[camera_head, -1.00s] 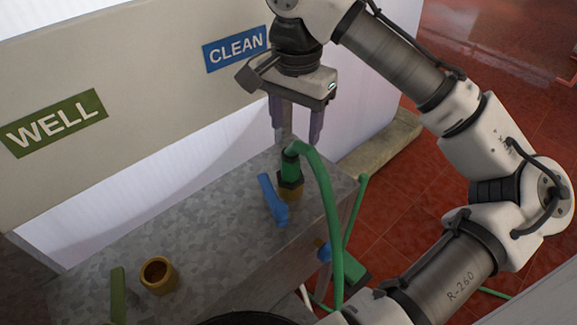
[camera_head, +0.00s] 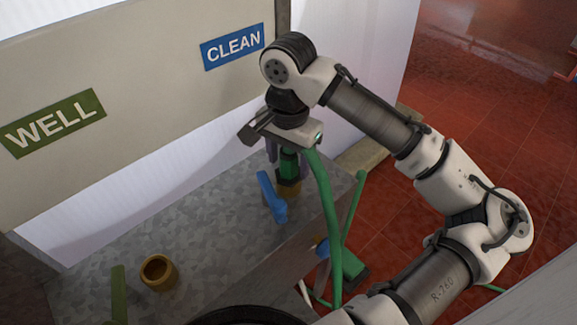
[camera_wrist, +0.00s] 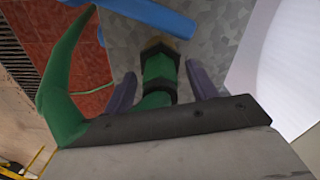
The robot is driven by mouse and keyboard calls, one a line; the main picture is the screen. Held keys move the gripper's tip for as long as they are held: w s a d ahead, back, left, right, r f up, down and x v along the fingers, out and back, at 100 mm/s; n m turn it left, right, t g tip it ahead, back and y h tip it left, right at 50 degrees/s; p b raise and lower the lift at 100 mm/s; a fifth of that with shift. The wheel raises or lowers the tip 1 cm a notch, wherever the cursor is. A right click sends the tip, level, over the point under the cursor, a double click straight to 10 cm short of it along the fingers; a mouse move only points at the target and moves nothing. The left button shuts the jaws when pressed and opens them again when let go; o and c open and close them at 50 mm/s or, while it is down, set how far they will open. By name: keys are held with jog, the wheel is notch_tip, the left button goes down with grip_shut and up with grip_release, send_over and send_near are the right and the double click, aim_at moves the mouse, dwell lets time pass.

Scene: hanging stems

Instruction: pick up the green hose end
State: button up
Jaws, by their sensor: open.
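The green hose end (camera_head: 289,166) stands upright on the brass fitting (camera_head: 289,187) beside the blue lever, below the CLEAN sign. Its green hose arcs over to the right and hangs down past the bench edge. My gripper (camera_head: 286,160) is over it, pointing down, with the fingers partly hidden by the hose. In the wrist view the hose end (camera_wrist: 158,68) lies between the two spread purple fingers of my gripper (camera_wrist: 163,85), with a gap visible on each side.
The blue lever (camera_head: 271,197) is close in front of the fitting. A second, bare brass fitting (camera_head: 158,272) and a green lever (camera_head: 118,293) are at the lower left. The CLEAN sign (camera_head: 232,46) and WELL sign (camera_head: 53,123) are on the back panel. The bench middle (camera_head: 190,225) is clear.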

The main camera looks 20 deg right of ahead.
jog(key=shift+c, duration=0.5)
jog(key=c, duration=1)
jog(key=shift+o, duration=0.2)
notch_tip(320, 180, up, 20)
